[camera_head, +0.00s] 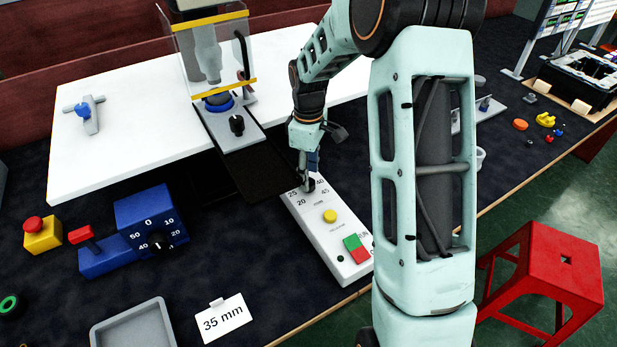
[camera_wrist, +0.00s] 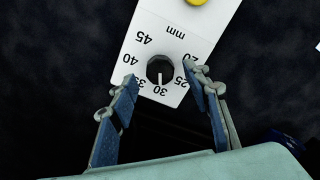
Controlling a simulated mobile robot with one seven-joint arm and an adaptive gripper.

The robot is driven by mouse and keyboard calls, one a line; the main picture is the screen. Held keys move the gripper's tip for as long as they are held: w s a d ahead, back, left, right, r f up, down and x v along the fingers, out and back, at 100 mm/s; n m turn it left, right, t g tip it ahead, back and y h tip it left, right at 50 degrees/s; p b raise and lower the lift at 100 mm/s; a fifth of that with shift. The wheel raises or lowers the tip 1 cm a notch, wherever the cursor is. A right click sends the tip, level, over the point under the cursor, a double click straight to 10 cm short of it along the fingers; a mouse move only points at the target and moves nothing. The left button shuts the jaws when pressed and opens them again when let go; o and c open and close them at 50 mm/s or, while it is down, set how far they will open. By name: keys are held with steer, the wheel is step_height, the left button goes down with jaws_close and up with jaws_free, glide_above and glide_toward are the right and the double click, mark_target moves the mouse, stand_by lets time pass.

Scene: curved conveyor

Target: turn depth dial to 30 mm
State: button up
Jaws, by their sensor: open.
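The depth dial is a black knob (camera_wrist: 160,69) on a white control panel (camera_wrist: 183,25), marked in mm from 20 to 45. In the wrist view its white pointer line points at the 30 mark. My gripper (camera_wrist: 161,76) is open, with one blue finger on each side of the knob and a gap between each finger and it. In the head view my gripper (camera_head: 307,172) is over the panel's far end, partly hiding the dial. The panel (camera_head: 324,238) also carries a yellow button (camera_head: 330,215) and green and red buttons (camera_head: 356,248).
A blue box (camera_head: 151,218) with a second dial, a red-topped emergency button (camera_head: 35,228), a grey tray (camera_head: 134,325) and a "35 mm" card (camera_head: 222,318) lie to the left. A guarded press (camera_head: 212,60) stands behind. Dark table surface is clear left of the panel.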

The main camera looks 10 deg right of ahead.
step_height(320, 180, up, 10)
stand_by(0.3)
stand_by(0.3)
